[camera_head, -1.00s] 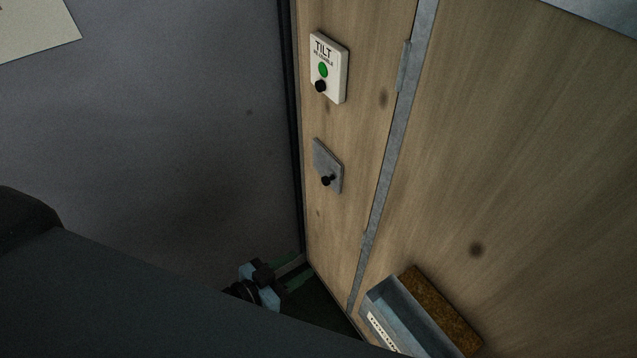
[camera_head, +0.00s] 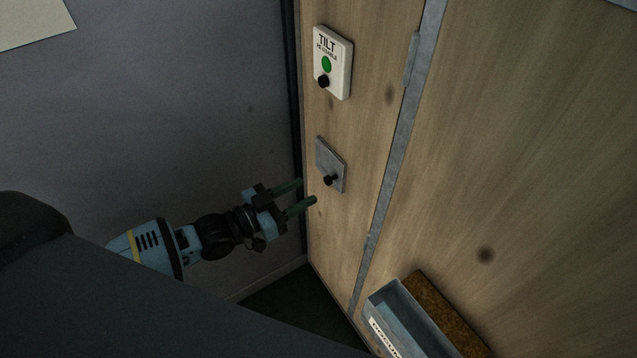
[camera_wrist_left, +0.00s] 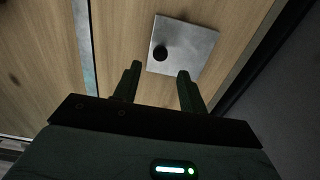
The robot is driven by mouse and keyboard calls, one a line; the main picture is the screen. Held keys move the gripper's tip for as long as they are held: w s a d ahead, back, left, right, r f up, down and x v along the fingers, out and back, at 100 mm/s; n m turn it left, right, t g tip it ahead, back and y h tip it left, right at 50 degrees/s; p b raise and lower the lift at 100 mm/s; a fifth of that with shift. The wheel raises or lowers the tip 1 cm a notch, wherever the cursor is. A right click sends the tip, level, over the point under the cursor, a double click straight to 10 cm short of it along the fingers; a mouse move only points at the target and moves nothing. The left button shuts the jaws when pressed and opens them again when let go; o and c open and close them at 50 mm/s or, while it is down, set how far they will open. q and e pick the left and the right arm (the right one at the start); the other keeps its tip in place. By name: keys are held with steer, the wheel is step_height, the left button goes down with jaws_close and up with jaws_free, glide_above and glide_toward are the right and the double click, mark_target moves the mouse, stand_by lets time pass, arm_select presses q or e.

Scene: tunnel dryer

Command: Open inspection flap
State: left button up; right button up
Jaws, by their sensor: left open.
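The inspection flap (camera_head: 328,158) is a small grey metal plate with a black knob (camera_head: 331,180) at its lower part. It lies flat against the wooden panel, below the white TILT box. My left gripper (camera_head: 307,190) is open and empty, its two green fingers pointing toward the panel just left of and below the knob. In the left wrist view the flap (camera_wrist_left: 196,45) and its knob (camera_wrist_left: 160,53) show beyond the fingertips of my left gripper (camera_wrist_left: 160,72), and the knob sits between their lines, apart from them. My right gripper is not seen.
The white TILT box (camera_head: 341,68) with a green button and black knob is above the flap. A metal strip (camera_head: 396,160) runs down the panel to the right. A grey tray (camera_head: 385,335) with a brown block is low at the right. A grey wall (camera_head: 180,90) is at left.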

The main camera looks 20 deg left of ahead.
mark_target(325, 181)
arm_select(q)
steer(key=shift+x, duration=2.75)
steer(key=shift+c, duration=0.3)
jaws_close()
